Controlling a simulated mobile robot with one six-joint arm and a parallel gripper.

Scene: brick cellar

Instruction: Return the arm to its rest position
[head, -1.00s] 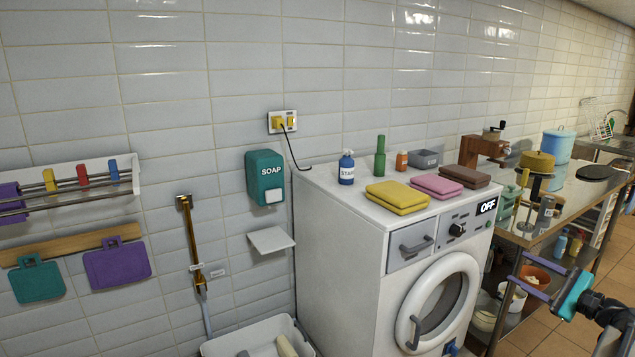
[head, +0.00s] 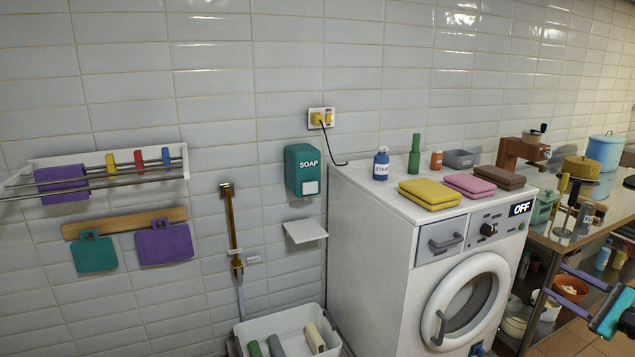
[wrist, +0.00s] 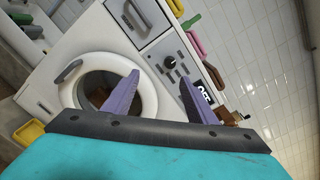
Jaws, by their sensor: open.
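My gripper (head: 578,296) is at the lower right of the head view, in front of the steel counter's lower shelf and right of the washing machine. Its purple fingers are apart with nothing between them. In the wrist view my gripper (wrist: 158,98) is open, pointing toward the front of the washing machine (wrist: 48,88). The rest of my arm is mostly cut off by the head view's right edge.
The white washing machine (head: 370,255) carries folded yellow (head: 430,194), pink and brown cloths, bottles and a grey box. The steel counter (head: 590,238) at right holds pots and a grinder. A white bin (head: 270,328) stands on the floor.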

